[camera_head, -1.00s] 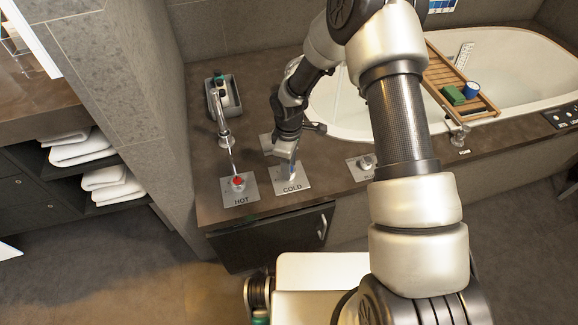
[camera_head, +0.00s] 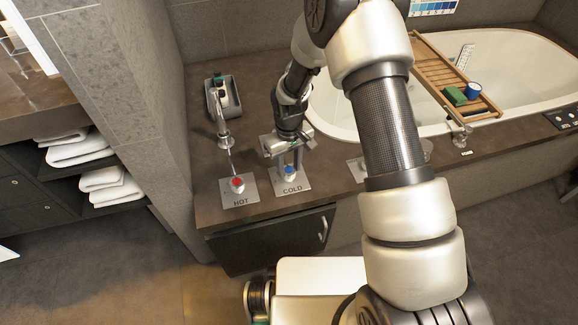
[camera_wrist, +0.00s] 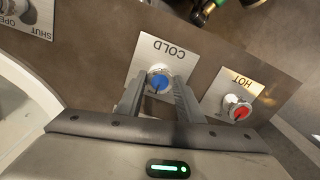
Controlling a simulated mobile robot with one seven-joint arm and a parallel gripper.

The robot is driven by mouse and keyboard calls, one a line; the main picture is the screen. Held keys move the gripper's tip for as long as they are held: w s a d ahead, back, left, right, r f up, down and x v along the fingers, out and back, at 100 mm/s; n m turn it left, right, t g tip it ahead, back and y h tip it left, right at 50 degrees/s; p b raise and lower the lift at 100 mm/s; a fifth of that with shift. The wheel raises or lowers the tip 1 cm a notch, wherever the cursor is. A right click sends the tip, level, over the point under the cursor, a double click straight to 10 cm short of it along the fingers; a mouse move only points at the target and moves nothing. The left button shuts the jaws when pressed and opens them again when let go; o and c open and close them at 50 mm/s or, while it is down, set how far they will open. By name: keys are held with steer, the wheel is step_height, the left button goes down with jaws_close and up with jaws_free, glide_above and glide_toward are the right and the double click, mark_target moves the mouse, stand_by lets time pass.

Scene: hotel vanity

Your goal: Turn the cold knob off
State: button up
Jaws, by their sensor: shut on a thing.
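The cold knob (camera_head: 290,170) is a silver knob with a blue cap on a plate marked COLD (camera_head: 293,187). The knob (camera_wrist: 158,80) shows in the middle of the wrist view, with a dark blue pointer mark on its cap. My gripper (camera_head: 289,160) comes down on it from above and behind. In the wrist view the two fingers of my gripper (camera_wrist: 160,86) stand on either side of the knob and are shut on it. The fingers hide parts of the knob's sides.
The red-capped hot knob (camera_head: 237,184) is close on the left, with a faucet (camera_head: 224,135) behind it. A bathtub (camera_head: 515,70) with a wooden tray (camera_head: 425,62) lies to the right. A plate marked OPEN and SHUT (camera_wrist: 25,18) shows in the wrist view.

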mark_target(289, 170)
stand_by(0.4)
steer(key=o, duration=1.1)
step_height(289, 170, up, 18)
steer(key=p, duration=0.4)
steer(key=shift+f, duration=0.25)
